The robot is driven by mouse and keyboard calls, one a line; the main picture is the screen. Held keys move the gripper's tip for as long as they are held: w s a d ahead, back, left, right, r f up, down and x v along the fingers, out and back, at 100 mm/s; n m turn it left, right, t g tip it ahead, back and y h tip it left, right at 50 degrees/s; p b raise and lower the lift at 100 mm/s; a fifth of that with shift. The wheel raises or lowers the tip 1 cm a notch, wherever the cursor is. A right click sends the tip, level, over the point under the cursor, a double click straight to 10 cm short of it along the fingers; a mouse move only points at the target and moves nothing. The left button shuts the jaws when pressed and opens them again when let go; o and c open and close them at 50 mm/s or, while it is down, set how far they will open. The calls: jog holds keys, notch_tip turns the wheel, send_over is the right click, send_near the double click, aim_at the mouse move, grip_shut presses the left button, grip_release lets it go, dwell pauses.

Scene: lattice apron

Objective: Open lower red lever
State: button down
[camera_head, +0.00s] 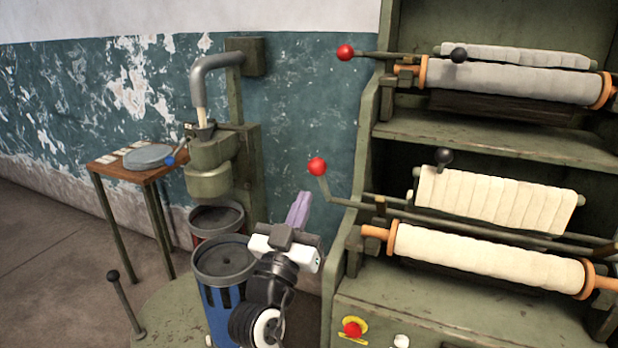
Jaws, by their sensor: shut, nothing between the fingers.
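The lower red lever (317,167) is a red ball on a bent grey-green rod at the left side of the green machine. Its rod runs right along the front of the lower shelf. The upper red lever (345,52) has a similar red ball higher up at the upper shelf. My gripper (300,205) is below and slightly left of the lower red ball, apart from it. Its purple fingers point up and are shut together with nothing between them.
The green machine holds a lower cream roller (490,258) and an upper grey roller (510,82). A red button (352,328) sits below. A blue bin (222,290) stands beside my arm. A wooden table (135,170) is at the left. Floor at far left is clear.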

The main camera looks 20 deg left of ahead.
aim_at(315, 169)
jog(key=shift+p+x, duration=0.75)
jog(key=shift+x, duration=1.45)
jog(key=shift+f, duration=0.1)
jog(key=shift+w+d+r+b, duration=0.1)
jog(key=shift+w+r+b, duration=0.25)
jog(key=shift+w+r, duration=0.65)
jog(key=shift+r, duration=0.3)
jog(key=shift+s, duration=0.1)
jog(key=shift+f, duration=0.1)
